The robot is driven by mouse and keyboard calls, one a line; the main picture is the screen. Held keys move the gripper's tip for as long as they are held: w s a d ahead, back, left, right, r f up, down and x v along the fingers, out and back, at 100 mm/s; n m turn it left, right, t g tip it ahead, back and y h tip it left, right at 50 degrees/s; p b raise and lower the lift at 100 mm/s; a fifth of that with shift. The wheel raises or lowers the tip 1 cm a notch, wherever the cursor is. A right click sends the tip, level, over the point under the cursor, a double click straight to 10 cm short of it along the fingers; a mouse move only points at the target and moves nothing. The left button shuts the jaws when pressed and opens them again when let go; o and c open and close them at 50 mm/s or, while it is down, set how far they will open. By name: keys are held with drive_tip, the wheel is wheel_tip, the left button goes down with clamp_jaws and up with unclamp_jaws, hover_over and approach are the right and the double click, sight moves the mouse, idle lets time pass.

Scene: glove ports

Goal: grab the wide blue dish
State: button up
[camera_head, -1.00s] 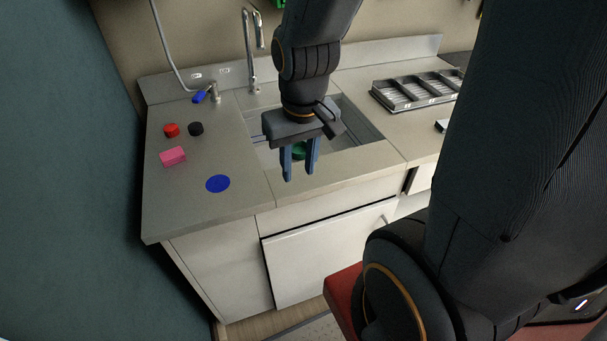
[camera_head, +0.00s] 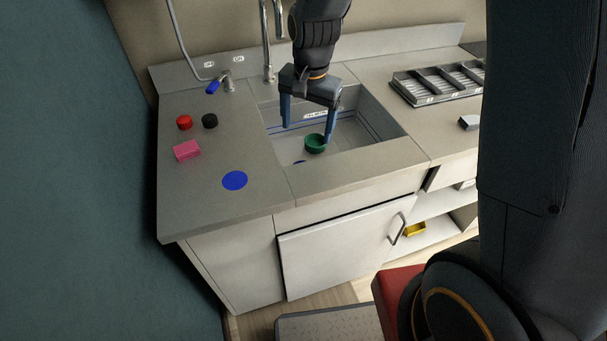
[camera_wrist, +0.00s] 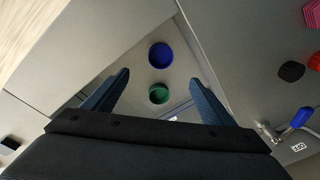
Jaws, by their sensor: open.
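A wide blue dish (camera_wrist: 160,55) lies in the sink basin in the wrist view, just beyond a smaller green dish (camera_wrist: 159,94). In the head view only a sliver of the blue dish (camera_head: 299,162) shows above the sink's front edge; the rest is hidden. The green dish also shows in the head view (camera_head: 315,146). My gripper (camera_head: 308,132) is open and empty above the sink. In the wrist view its fingers (camera_wrist: 160,78) stand on either side of the line of the two dishes, with nothing between them touched that I can see.
A flat blue disc (camera_head: 235,180) lies on the counter left of the sink. A pink block (camera_head: 187,150), a red knob-like piece (camera_head: 184,122) and a black one (camera_head: 210,120) are behind it. A tall faucet (camera_head: 267,45) rises behind the sink. A divided rack (camera_head: 436,84) is at right.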

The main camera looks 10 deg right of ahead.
drive_tip(key=shift+w+a+f+m+g+p, duration=0.2)
drive_tip(key=shift+w+f+m, duration=0.5)
drive_tip(key=shift+f, duration=2.2)
drive_tip(key=shift+w+a+f+m+g+p, duration=0.2)
drive_tip(key=shift+f+m, duration=0.95)
drive_tip(key=shift+f, duration=1.7)
drive_tip(key=shift+w+a+f+m+g+b, duration=0.1)
drive_tip(key=shift+w+f+m+g, duration=0.55)
drive_tip(key=shift+f, duration=2.25)
drive_tip(key=shift+s+m+t, duration=0.25)
drive_tip(key=shift+m+t, duration=0.05)
drive_tip(key=shift+t, duration=0.05)
drive_tip(key=c, duration=1.1)
drive_tip(key=shift+r, duration=0.1)
